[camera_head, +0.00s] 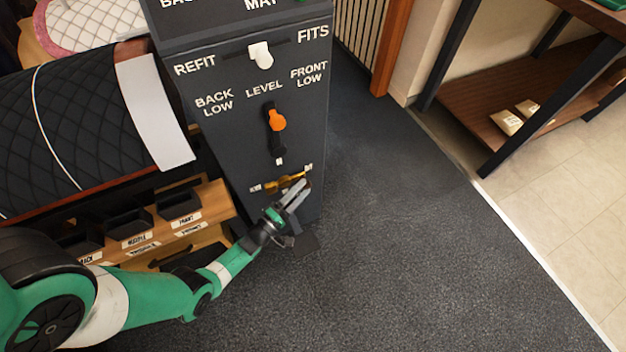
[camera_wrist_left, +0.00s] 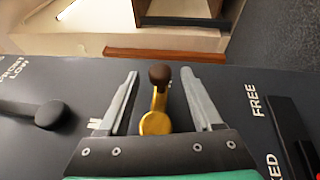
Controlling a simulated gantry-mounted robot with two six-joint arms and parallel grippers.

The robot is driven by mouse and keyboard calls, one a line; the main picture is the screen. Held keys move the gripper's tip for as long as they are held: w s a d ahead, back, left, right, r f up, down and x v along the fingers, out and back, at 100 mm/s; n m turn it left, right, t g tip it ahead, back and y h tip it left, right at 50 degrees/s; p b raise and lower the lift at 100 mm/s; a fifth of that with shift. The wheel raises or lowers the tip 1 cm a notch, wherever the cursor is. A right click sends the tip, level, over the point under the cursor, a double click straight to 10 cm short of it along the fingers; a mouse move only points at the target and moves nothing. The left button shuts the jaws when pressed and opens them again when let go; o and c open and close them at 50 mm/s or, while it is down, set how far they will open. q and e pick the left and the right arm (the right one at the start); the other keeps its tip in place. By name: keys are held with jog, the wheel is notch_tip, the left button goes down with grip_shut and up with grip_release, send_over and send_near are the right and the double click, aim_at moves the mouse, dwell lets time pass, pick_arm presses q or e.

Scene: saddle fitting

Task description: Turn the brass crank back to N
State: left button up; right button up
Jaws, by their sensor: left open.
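The brass crank (camera_head: 285,183) sits low on the front of the dark grey cabinet (camera_head: 225,125), with small label plates beside it. In the left wrist view, its brass hub (camera_wrist_left: 155,123) is nearest and its arm reaches up the picture to a dark brown knob (camera_wrist_left: 160,77). My left gripper (camera_head: 299,187) is at the crank and partly covers it in the head view. Its fingers are open, one on each side of the crank, with gaps visible. A white N (camera_wrist_left: 95,124) shows beside the left finger, partly hidden. My right gripper is not in view.
Above the crank are an orange-knobbed lever (camera_head: 277,120) under LEVEL and a white slider knob (camera_head: 261,55) between REFIT and FITS. A quilted black saddle piece (camera_head: 80,120) and a wooden rack with dark bins (camera_head: 205,205) stand left. The carpet right of the cabinet is clear.

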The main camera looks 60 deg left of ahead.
pick_arm(q)
jog(key=b+x, duration=0.1)
jog(key=x, duration=0.5)
grip_shut()
jog(key=shift+f, duration=0.1)
dwell(1.1)
